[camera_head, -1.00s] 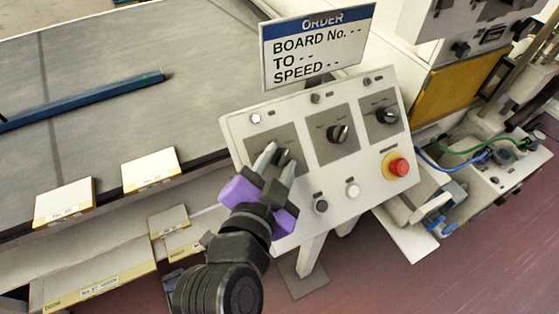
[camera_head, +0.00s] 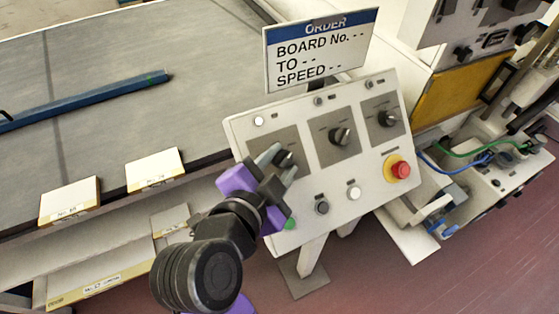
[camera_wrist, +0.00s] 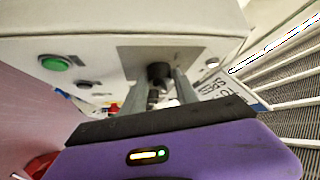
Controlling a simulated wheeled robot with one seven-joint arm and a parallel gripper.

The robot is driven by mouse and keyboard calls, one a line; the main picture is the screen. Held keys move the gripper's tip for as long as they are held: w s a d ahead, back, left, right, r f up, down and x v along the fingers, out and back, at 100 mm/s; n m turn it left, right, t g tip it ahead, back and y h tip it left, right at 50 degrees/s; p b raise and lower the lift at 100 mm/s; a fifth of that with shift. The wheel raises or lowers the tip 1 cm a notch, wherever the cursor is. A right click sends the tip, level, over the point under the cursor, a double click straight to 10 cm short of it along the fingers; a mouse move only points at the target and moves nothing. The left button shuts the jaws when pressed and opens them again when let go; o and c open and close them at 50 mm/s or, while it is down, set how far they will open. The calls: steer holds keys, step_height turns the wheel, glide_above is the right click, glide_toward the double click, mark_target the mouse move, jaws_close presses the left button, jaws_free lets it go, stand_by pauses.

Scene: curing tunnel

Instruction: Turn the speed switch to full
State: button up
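The white sloped control panel (camera_head: 316,119) carries three dark rotary knobs on grey plates: left (camera_head: 284,159), middle (camera_head: 343,136) and right (camera_head: 387,118). Their labels are too small to read, so I cannot tell which is the speed switch. My purple gripper (camera_head: 281,161) is at the left knob, with its grey fingers apart on either side of it. In the wrist view the left knob (camera_wrist: 158,71) shows between the fingertips; contact cannot be made out. The order sign (camera_head: 320,48) above the panel reads BOARD No., TO and SPEED, each followed by dashes.
A red stop button (camera_head: 400,169) sits at the panel's lower right. A green button (camera_wrist: 55,63) and other small buttons are below the knobs.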

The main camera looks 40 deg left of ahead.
steer(key=o, duration=0.3)
steer(key=b+v, duration=0.1)
steer(key=v, duration=0.6)
steer(key=shift+s+d, duration=0.15)
steer(key=shift+s, duration=0.15)
steer(key=shift+r, duration=0.1)
